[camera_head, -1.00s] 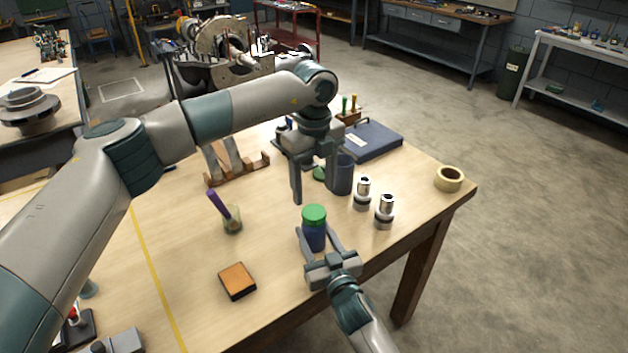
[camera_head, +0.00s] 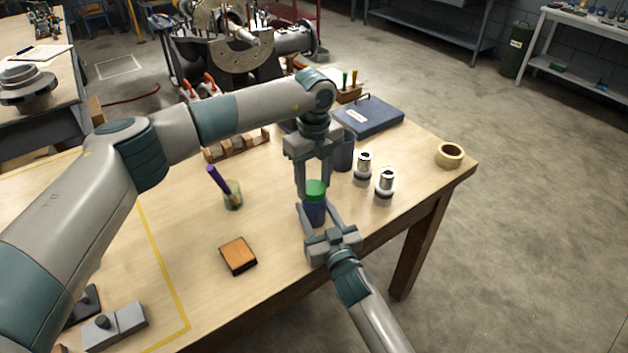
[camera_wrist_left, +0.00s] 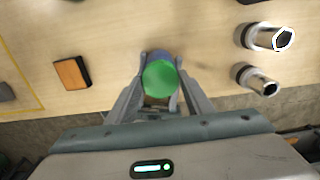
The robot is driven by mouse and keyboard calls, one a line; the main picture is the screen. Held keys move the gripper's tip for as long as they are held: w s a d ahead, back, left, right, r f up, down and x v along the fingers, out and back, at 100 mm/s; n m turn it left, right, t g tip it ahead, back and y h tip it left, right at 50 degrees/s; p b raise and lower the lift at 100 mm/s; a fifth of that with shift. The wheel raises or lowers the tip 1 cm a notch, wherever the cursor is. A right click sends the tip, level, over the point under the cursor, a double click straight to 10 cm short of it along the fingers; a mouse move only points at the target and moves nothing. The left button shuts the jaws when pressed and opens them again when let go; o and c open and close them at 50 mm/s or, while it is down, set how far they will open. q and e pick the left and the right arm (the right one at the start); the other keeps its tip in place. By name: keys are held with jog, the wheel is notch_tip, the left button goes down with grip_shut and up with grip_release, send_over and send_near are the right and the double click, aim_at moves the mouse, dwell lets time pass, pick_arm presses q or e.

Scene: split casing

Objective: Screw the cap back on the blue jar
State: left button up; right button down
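The blue jar (camera_head: 314,213) stands upright near the table's front edge, with the green cap (camera_head: 316,188) on its top. My right gripper (camera_head: 318,210) comes from the front and is shut on the jar's body. My left gripper (camera_head: 313,188) points down from above, with its fingertips beside the cap. In the left wrist view the cap (camera_wrist_left: 160,78) lies between the fingers; I cannot tell whether they press on it. Whether the cap is fully seated is also unclear.
An orange block (camera_head: 238,256) and a glass with a purple-handled tool (camera_head: 232,199) are to the left. Two metal cylinders (camera_head: 364,166) (camera_head: 384,183) and a tape roll (camera_head: 449,155) are to the right. A dark cup (camera_head: 343,154) and a blue case (camera_head: 368,117) stand behind.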

pick_arm(q)
jog(key=c, duration=0.6)
jog(key=m, duration=0.9)
jog(key=shift+m, duration=0.3)
jog(key=m, duration=0.5)
jog(key=shift+m, duration=0.4)
jog(key=m, duration=0.5)
jog(key=shift+m, duration=0.4)
jog(key=m, duration=0.5)
jog(key=shift+m, duration=0.4)
jog(key=m, duration=0.7)
jog(key=o, duration=1.1)
jog(key=shift+f, duration=0.1)
